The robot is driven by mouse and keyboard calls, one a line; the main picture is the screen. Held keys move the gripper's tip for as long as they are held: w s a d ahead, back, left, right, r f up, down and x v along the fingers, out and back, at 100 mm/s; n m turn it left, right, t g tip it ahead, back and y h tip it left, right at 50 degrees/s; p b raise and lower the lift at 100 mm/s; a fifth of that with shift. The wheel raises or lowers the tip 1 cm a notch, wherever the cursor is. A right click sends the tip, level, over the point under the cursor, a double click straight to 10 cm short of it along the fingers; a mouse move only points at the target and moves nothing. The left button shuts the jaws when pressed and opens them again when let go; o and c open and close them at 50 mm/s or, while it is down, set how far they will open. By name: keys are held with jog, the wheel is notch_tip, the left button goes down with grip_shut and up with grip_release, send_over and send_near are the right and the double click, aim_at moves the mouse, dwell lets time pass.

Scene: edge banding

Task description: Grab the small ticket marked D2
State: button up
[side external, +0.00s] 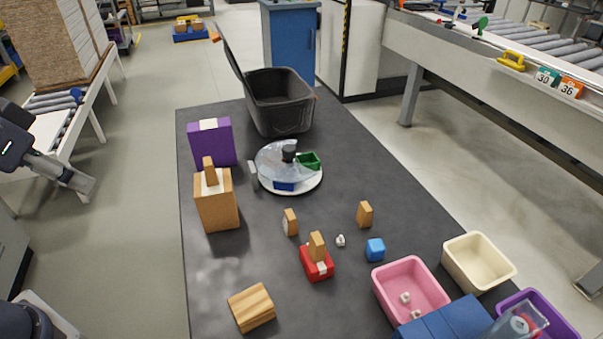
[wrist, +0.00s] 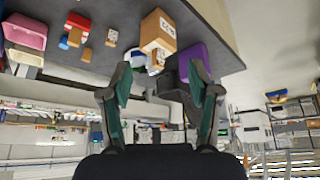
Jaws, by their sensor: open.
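No ticket can be read as D2 in either view. The brown box (side external: 216,200) has a wood block and a pale label on top; in the wrist view this box (wrist: 155,32) shows a white label (wrist: 168,26) with dark marks too small to read. The purple box (side external: 211,143) has a white label (side external: 208,124), and the red block (side external: 317,263) has a white patch (side external: 322,267). My gripper (wrist: 160,84) is open and empty, its fingers spread well apart. The boxes show beyond it, untouched. In the side view my arm is at the left, off the table.
A clear-covered round tray (side external: 266,181), a black bin (side external: 280,105), wood blocks (side external: 252,308), a blue cube (side external: 375,249), and pink (side external: 378,287) and cream (side external: 452,261) bins share the dark table. Numbered green (side external: 546,76) and orange (side external: 571,87) tags sit on the conveyor.

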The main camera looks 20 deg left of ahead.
jog(key=shift+o, duration=0.5)
jog(key=w+r+m+t, duration=0.2)
jog(key=w+r, duration=0.1)
jog(key=m+g+h, duration=0.3)
jog(key=m+g, duration=0.1)
jog(key=m, duration=0.3)
send_over(286, 217)
jog(key=s+a, duration=0.3)
jog(key=s, duration=0.1)
notch_tip(286, 217, down, 20)
jog(key=shift+n, duration=0.3)
jog(key=x, duration=1.1)
jog(key=shift+a, duration=0.1)
jog(key=x, duration=0.5)
jog(key=shift+w+d, duration=0.2)
jog(key=shift+d, duration=0.1)
